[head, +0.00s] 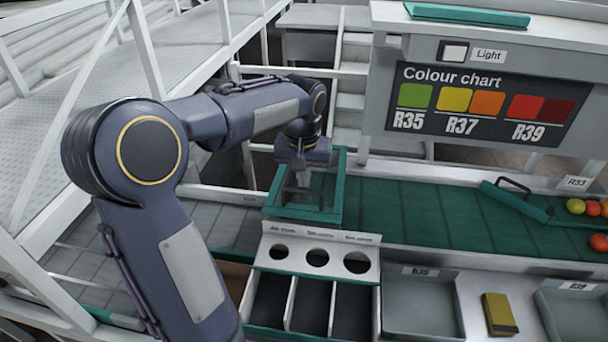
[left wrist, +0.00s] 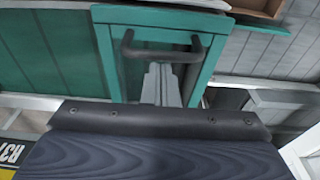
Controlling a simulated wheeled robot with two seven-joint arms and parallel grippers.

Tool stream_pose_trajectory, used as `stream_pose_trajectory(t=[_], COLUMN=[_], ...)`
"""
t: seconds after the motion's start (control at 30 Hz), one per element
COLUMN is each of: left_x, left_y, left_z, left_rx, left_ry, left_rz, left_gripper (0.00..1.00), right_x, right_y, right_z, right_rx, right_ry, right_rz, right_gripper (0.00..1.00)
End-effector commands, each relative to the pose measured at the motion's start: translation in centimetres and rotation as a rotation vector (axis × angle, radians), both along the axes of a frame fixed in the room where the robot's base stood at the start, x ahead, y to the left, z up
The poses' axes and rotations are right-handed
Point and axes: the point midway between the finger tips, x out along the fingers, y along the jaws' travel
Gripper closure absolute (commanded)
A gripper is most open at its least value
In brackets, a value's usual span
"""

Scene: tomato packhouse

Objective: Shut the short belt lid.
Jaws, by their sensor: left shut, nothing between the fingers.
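The short belt lid (head: 336,190) is a green-framed panel over the belt in the middle of the head view. It fills the upper middle of the left wrist view, where its green frame (left wrist: 109,62) surrounds a grey-green panel. Its dark bar handle (left wrist: 160,52) shows there. My left gripper (head: 303,185) is over the lid, pointing down. Its fingers (left wrist: 158,70) are shut, with nothing between them, close to the handle. I cannot tell if they touch it. My arm hides part of the lid, and its exact angle is unclear. My right gripper is not in view.
A green belt (head: 420,215) runs right from the lid, with a second green handled piece (head: 515,200) and tomatoes (head: 592,208). A colour chart board (head: 480,105) stands behind it. In front are a sorting box (head: 318,240), a grey tray (head: 420,312) and a yellow block (head: 499,313).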

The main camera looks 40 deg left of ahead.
Motion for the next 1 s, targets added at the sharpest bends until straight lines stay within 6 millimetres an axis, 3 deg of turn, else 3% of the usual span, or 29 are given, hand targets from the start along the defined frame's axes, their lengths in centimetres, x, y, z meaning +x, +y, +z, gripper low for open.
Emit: stream_pose_trajectory(t=[0.27, 0.63, 1.0], left_x=[0.0, -0.8, -1.0], left_y=[0.0, -0.4, -0.6], left_z=[-0.1, -3.1, -3.2], left_rx=[0.000, 0.041, 0.043], left_ry=[-0.001, -0.075, -0.070], left_rz=[0.000, 0.000, 0.002], left_gripper=[1.00, 1.00, 1.00], right_x=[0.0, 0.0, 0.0], right_y=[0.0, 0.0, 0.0], right_z=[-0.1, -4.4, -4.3], right_rx=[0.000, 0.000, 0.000], right_ry=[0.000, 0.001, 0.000], right_rz=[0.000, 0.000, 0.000], right_gripper=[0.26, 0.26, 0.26])
